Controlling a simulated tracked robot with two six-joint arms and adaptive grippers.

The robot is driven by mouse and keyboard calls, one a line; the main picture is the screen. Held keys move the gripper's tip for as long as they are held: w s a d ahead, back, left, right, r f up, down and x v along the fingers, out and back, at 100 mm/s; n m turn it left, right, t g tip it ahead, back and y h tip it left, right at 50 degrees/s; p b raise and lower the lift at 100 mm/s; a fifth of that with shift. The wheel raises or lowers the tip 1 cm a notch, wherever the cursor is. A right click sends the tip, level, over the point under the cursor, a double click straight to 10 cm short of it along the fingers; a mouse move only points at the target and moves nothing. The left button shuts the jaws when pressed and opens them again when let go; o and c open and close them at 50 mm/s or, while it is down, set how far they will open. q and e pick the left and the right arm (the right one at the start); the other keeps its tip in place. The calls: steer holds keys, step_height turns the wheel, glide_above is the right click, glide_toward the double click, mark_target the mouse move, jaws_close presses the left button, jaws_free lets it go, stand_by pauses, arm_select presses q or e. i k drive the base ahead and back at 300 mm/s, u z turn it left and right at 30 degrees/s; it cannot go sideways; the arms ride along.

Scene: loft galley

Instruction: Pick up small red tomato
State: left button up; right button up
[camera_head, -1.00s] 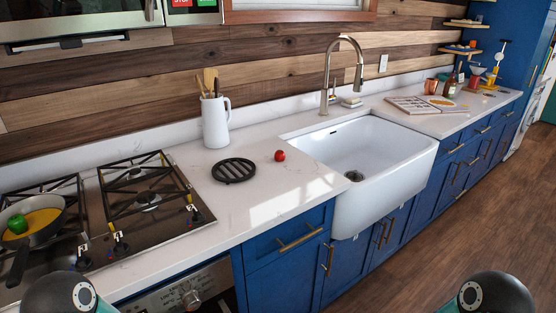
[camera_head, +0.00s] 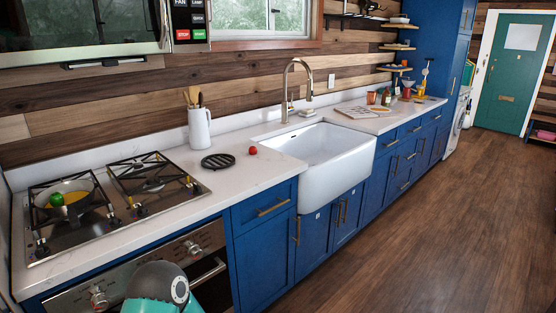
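A small red tomato (camera_head: 253,150) sits on the white countertop (camera_head: 240,180), between a round black trivet (camera_head: 217,161) and the white sink (camera_head: 322,165). Nothing touches it. Part of my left arm, a dark rounded joint with a teal link, shows at the bottom of the head view. Neither of my grippers is in the frame.
A white pitcher (camera_head: 200,129) with utensils stands behind the trivet. A pan (camera_head: 63,198) with a green item (camera_head: 57,199) is on the gas stove (camera_head: 110,200) at left. A tall faucet (camera_head: 287,90) rises behind the sink. The wooden floor (camera_head: 410,240) at right is clear.

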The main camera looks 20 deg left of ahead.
mark_target(253, 151)
steer(key=i, duration=0.3)
steer(key=u, duration=0.75)
steer(key=i, duration=1.4)
steer(key=z, duration=0.7)
